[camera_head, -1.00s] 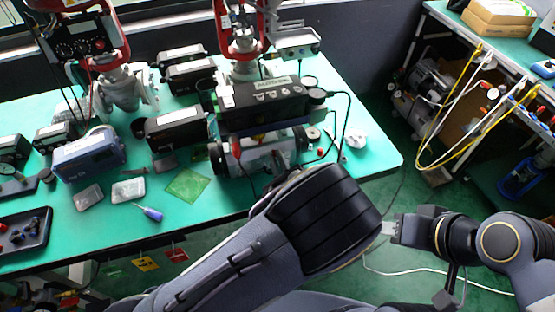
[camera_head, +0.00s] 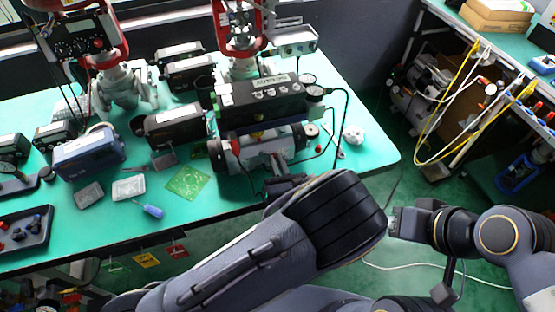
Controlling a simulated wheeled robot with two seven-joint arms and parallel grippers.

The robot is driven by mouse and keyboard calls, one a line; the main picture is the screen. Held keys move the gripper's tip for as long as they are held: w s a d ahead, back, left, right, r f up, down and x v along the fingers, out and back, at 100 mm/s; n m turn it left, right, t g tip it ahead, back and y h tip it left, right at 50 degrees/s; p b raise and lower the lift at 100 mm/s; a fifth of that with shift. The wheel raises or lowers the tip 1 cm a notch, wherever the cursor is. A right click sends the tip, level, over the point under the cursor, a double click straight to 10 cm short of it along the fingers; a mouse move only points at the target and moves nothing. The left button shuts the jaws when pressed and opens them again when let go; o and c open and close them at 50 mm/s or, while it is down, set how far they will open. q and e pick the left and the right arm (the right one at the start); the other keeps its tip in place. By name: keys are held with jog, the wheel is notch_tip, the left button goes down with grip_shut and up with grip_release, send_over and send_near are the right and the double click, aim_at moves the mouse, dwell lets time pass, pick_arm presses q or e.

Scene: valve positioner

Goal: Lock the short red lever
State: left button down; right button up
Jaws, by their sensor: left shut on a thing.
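My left arm comes in from the lower left, and its wrist covers much of the table's front edge. My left gripper (camera_head: 283,185) is just in front of the white cylindrical actuator (camera_head: 262,147) under the black positioner (camera_head: 262,101). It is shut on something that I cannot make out. A small red part (camera_head: 236,146) shows at the actuator's left end and another (camera_head: 319,148) to its right; I cannot tell whether either is the short red lever. My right gripper (camera_head: 393,222) is off the table at the right, apart from the actuator; its jaw opening is unclear.
The green table (camera_head: 80,229) carries a blue box (camera_head: 88,153), a green circuit board (camera_head: 188,181), a blue screwdriver (camera_head: 150,210) and a dark tray (camera_head: 24,233). Coloured tags hang below its front edge. A cable runs right of the positioner.

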pick_arm(q)
jog(key=shift+a+f+m, duration=0.1)
jog(key=shift+f+m, duration=0.15)
jog(key=shift+m, duration=0.75)
jog(key=c, duration=1.5)
grip_release()
jog(key=shift+s, duration=0.1)
jog(key=shift+s+f, duration=0.1)
